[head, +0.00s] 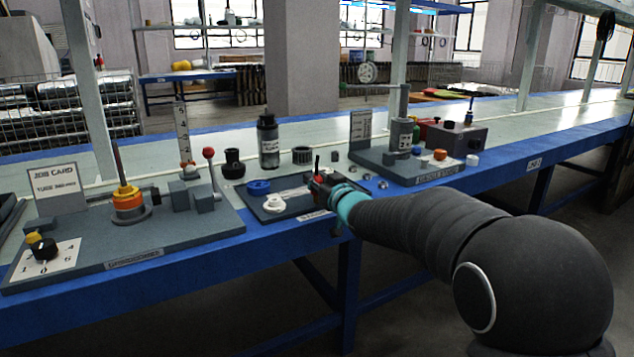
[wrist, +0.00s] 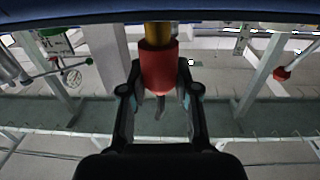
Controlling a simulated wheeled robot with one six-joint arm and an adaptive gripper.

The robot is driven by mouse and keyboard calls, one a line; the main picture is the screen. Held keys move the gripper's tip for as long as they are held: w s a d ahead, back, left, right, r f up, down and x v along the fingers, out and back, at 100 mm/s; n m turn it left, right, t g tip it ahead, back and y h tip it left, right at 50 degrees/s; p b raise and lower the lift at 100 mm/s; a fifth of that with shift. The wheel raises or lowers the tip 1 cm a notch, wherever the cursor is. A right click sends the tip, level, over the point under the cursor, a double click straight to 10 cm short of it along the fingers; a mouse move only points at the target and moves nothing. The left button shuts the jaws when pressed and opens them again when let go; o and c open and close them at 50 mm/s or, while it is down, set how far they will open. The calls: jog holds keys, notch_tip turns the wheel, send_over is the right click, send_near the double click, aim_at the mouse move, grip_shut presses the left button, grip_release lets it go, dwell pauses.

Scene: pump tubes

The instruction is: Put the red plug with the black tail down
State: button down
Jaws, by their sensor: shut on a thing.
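My gripper (wrist: 160,85) is shut on the red plug (wrist: 158,66), which sits between its two fingers in the wrist view. The plug's dark tail (wrist: 160,106) shows between the fingers, on the side towards my palm. A yellow-brown piece (wrist: 158,33) shows at the plug's other end; I cannot tell whether it is joined to the plug. In the head view my gripper (head: 322,183) is over the right part of a small dark board (head: 262,214) at the bench's front edge. Only a small red bit of the plug shows there, and its gap to the board is unclear.
A white part (head: 285,200) and a blue ring (head: 258,187) are on the small board. A larger board (head: 195,232) with a red-knobbed lever (head: 209,153) is left. Another station board (head: 400,172) is right. Small metal pieces (head: 366,177) lie between. Black and grey cylinders stand behind.

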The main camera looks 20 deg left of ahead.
jog(key=shift+f, duration=0.1)
jog(key=c, duration=0.9)
grip_release()
jog(key=shift+o, duration=0.2)
jog(key=v, duration=1.2)
jog(key=shift+r, duration=0.2)
